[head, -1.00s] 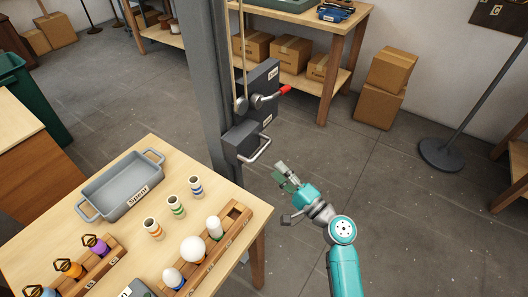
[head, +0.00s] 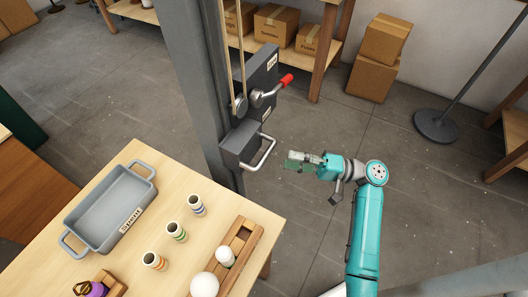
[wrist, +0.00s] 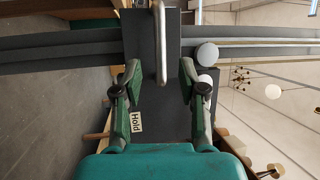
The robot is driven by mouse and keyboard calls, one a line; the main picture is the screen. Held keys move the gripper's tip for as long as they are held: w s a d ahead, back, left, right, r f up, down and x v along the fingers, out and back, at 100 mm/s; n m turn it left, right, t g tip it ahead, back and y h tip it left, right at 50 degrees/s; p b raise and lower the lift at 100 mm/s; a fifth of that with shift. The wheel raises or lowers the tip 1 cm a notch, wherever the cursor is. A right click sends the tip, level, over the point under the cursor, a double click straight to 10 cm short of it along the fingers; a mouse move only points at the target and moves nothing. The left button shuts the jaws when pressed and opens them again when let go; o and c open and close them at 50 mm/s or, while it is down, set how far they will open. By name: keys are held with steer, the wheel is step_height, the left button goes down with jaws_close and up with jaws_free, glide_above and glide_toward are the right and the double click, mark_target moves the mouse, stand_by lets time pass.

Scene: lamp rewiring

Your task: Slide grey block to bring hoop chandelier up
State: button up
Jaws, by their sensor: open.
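The grey block (head: 238,136) sits low on the side of a dark metal column, with a bent metal handle (head: 268,153) sticking out. My gripper (head: 288,161) is open and empty, a little right of the handle in the head view, with a small gap. In the wrist view the handle (wrist: 161,45) lies between the two spread fingers of my gripper (wrist: 160,70), nearer the camera than the column. Neither finger visibly touches it. Hanging lights (wrist: 240,77) show at the right of the wrist view; I cannot tell whether one is the hoop chandelier.
Above the block, a dark plate (head: 266,64) carries a red-tipped lever (head: 286,79) and ropes (head: 238,45). A table (head: 150,185) with a grey tray (head: 67,240) and bulbs stands at the lower left. Floor (head: 330,115) is clear beyond my gripper.

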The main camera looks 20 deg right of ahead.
mark_target(265, 154)
steer(key=x, duration=0.8)
steer(key=shift+a, duration=0.1)
jaws_close()
steer(key=shift+f, duration=0.1)
